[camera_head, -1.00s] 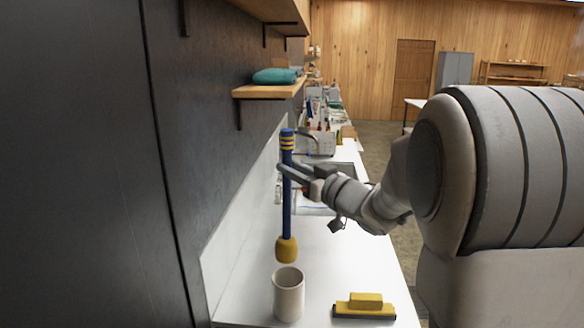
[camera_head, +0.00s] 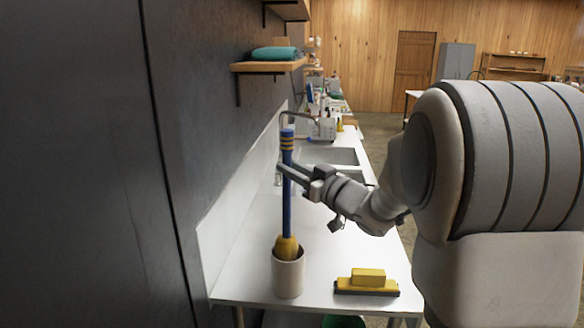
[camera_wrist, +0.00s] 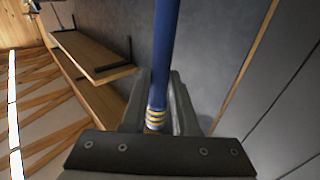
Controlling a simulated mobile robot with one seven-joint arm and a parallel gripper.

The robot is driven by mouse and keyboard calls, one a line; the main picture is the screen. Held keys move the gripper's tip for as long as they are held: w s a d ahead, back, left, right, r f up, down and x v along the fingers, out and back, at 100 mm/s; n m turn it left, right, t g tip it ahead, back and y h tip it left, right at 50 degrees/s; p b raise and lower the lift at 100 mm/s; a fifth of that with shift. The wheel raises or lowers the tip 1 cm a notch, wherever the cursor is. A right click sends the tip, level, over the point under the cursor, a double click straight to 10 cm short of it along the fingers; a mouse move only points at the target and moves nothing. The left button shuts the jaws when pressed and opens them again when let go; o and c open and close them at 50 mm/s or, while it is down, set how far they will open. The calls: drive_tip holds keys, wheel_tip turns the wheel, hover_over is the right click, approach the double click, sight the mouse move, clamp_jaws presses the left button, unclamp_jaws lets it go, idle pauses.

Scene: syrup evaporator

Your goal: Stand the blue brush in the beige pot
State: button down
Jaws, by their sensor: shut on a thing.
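The blue brush (camera_head: 287,200) has a long blue handle with yellow bands near its top and a yellow head at its lower end. It is upright, and the yellow head is at the mouth of the beige pot (camera_head: 288,278), its lower part hidden behind the pot's rim. The pot stands near the front left of the white counter. My gripper (camera_head: 284,171) is shut on the upper handle. In the wrist view the blue handle (camera_wrist: 166,55) runs between the fingers. I cannot tell whether the head touches the pot's bottom.
A yellow block-shaped brush with a dark base (camera_head: 367,282) lies on the counter (camera_head: 325,235) right of the pot. A sink (camera_head: 330,156) and faucet are farther back. A shelf (camera_head: 268,66) with a folded teal cloth is on the left wall. The counter between pot and sink is clear.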

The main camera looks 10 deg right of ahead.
sight(290, 186)
drive_tip(key=shift+f+b, duration=1.65)
drive_tip(key=shift+f, duration=0.6)
drive_tip(key=c, duration=0.6)
unclamp_jaws()
drive_tip(key=r+v, duration=0.1)
drive_tip(key=v, duration=1.6)
drive_tip(key=shift+s+d+f, duration=0.15)
drive_tip(key=shift+s+f, duration=0.05)
drive_tip(key=shift+f, duration=0.3)
